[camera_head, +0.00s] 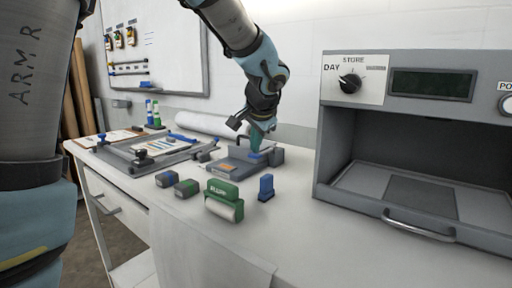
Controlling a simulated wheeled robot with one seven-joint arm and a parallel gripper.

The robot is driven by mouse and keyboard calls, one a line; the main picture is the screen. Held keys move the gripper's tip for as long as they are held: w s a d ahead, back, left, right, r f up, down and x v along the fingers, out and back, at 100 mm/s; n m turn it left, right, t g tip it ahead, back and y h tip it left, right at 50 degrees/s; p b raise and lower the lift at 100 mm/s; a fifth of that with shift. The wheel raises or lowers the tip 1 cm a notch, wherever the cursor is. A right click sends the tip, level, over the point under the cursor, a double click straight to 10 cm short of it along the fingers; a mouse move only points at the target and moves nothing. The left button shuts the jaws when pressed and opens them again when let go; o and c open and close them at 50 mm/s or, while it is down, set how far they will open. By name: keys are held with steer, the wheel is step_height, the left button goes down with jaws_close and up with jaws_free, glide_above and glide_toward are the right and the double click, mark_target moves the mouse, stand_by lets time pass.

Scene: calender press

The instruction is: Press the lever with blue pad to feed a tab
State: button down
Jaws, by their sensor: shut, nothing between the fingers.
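A grey tab feeder (232,172) with an orange label sits on the white bench, left of the machine. A small blue pad (256,158) shows on it, right under my gripper. My gripper (258,149) is shut and points down, its fingertips at or just above the blue pad. I cannot tell whether they touch it. The lever under the pad is mostly hidden by the gripper and too small to make out.
A green roller block (223,197), a blue stamp (266,187) and two small dark blocks (186,188) stand in front of the feeder. A grey press machine (420,130) with an open bay stands right. A clipboard (106,138) and white roll (210,126) lie left and behind.

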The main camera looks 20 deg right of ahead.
mark_target(257, 154)
steer(key=shift+w+d+r+p, duration=0.1)
steer(key=shift+d+r+p, duration=0.1)
steer(key=shift+r+p, duration=0.55)
steer(key=shift+w+d+r+p, duration=0.15)
steer(key=shift+r+p, duration=0.35)
steer(key=shift+r, duration=0.45)
steer(key=r+p, duration=0.2)
steer(key=r, duration=0.1)
steer(key=d+r+p, duration=0.1)
steer(key=r+p, duration=0.1)
steer(key=shift+w, duration=0.25)
steer(key=shift+f, duration=0.1)
